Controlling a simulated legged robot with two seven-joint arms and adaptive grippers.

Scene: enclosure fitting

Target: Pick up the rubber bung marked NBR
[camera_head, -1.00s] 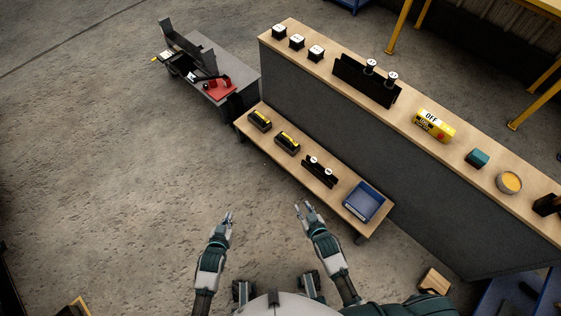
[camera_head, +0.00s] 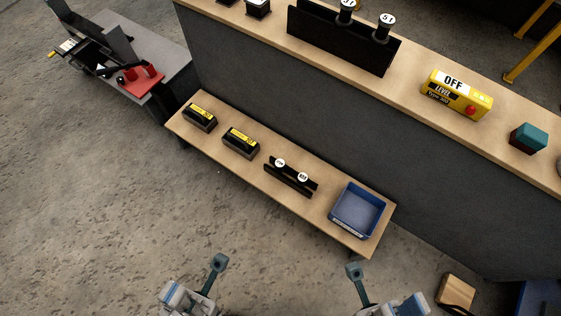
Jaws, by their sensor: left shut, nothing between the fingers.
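Two small round white-topped pieces sit in a black rack (camera_head: 288,181) on the low wooden bench, a left one (camera_head: 280,163) and a right one (camera_head: 303,177). They look like the bungs, but their lettering is too small to read surely, so I cannot tell which is marked NBR. My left gripper (camera_head: 217,264) is at the bottom of the view, in front of the bench and well apart from the rack; it is shut and empty. My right gripper (camera_head: 356,270) is at the bottom right, below the blue bin; its finger state is unclear.
The low bench (camera_head: 225,169) also carries a blue bin (camera_head: 358,211) and two black blocks with yellow labels (camera_head: 200,117) (camera_head: 241,142). Behind it stands a taller counter with a yellow OFF box (camera_head: 456,93) and a teal block (camera_head: 529,138). Floor in front is clear.

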